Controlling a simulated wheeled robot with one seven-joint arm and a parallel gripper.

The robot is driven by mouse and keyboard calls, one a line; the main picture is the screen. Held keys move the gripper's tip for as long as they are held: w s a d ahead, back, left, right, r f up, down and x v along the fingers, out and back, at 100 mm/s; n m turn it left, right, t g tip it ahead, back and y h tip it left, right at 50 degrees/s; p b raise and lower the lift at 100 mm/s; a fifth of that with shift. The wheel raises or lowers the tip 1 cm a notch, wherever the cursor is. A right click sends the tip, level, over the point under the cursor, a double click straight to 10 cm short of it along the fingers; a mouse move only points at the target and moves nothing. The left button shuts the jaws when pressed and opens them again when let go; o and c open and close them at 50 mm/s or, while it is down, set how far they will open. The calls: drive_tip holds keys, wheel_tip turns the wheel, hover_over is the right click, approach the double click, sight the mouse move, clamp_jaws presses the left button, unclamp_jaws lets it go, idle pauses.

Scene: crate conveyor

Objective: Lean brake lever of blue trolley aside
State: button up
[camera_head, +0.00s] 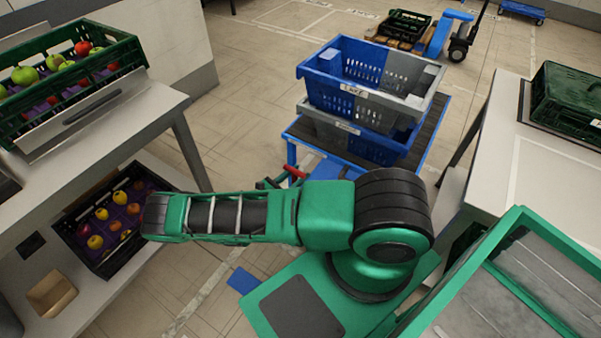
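The blue trolley (302,128) stands on the floor in the middle of the view, beyond my arm. It carries stacked blue and grey crates (405,99). A red-ended lever (294,171), which looks like the brake lever, shows at the trolley's near left corner, just above my arm in the picture. Its lower part is hidden behind my arm. A small dark part shows just left of it; I cannot tell what it belongs to. My green arm stretches left across the view, and I cannot make out my gripper or its fingers.
A left table (130,112) holds a green crate (100,92) of apples, with a black fruit crate (88,258) on its lower shelf. A right table (503,130) bears a green crate (566,92). Open floor lies between the left table and the trolley.

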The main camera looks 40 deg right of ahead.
drive_tip(key=shift+w+d, duration=0.2)
drive_tip(key=shift+d, duration=0.85)
